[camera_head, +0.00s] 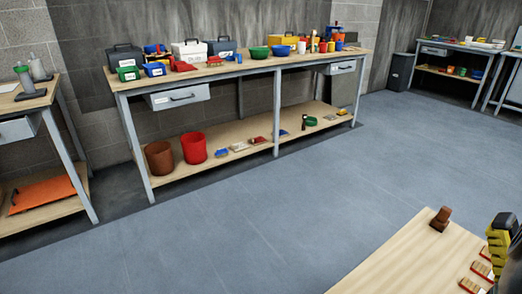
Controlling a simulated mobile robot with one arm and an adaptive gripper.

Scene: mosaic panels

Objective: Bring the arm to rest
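I cannot make out my gripper's fingers in the head view. A dark shape is cut off by the right edge of the picture, low down, beside a yellow and black object (498,240). I cannot tell whether the dark shape is part of my arm. No held thing can be seen.
A light wooden tabletop (400,272) at bottom right bears a brown block-like object (440,219) and several small red-edged pieces (482,269). A long workbench (300,70) with bins and toolboxes stands by the wall. Another bench (25,97) is at left. The grey floor (240,230) between is clear.

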